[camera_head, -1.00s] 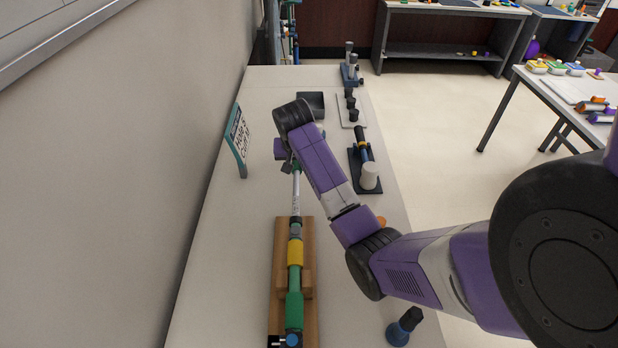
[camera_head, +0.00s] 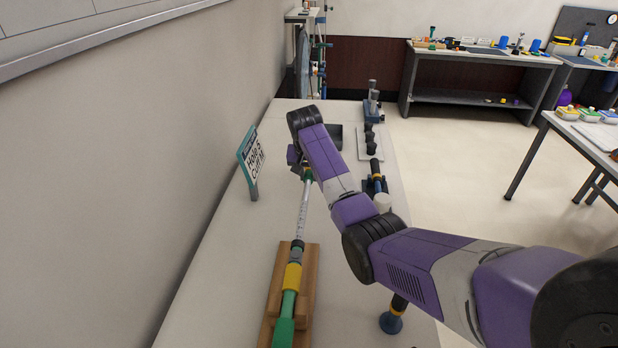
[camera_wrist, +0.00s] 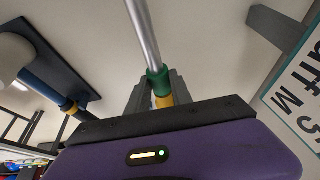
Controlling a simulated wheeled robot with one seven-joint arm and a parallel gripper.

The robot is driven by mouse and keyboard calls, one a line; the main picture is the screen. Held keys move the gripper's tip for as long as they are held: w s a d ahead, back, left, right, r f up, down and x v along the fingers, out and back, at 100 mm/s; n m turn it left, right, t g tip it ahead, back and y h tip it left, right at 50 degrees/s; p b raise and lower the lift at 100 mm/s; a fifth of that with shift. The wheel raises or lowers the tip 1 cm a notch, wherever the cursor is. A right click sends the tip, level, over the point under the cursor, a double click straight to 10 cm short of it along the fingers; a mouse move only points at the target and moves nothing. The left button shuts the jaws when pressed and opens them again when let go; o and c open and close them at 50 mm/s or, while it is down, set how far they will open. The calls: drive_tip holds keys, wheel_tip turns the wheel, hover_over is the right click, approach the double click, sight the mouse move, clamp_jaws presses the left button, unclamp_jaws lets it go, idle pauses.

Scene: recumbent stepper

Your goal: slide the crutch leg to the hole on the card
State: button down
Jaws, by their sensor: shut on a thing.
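The crutch lies on a wooden cradle (camera_head: 308,268), with a green and yellow body (camera_head: 291,278) at the near end. Its silvery leg (camera_head: 302,212) runs out from a dark collar towards the back and carries small dark marks. My gripper (camera_head: 305,174) is shut on the far end of the leg, at a green and yellow part. The wrist view shows this green collar (camera_wrist: 157,80) between the jaws (camera_wrist: 156,98), with the bare tube beyond. The card (camera_head: 253,163) stands upright to the left and reads "Hole 5, Cuff M". The holes are too small to count.
To the right of the leg are a dark stand with a white cylinder (camera_head: 382,202), a plate with black knobs (camera_head: 370,146) and a blue-footed black piece (camera_head: 392,318). A wall borders the bench on the left. Bare bench top lies between card and cradle.

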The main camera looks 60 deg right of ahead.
drive_tip(key=c, duration=1.1)
unclamp_jaws()
drive_tip(key=shift+d+r, duration=0.15)
drive_tip(key=shift+d, duration=0.05)
drive_tip(key=b+v, duration=0.1)
drive_tip(key=v, duration=0.6)
drive_tip(key=shift+a+r, duration=0.2)
drive_tip(key=shift+r, duration=0.15)
drive_tip(key=shift+s+d, duration=0.1)
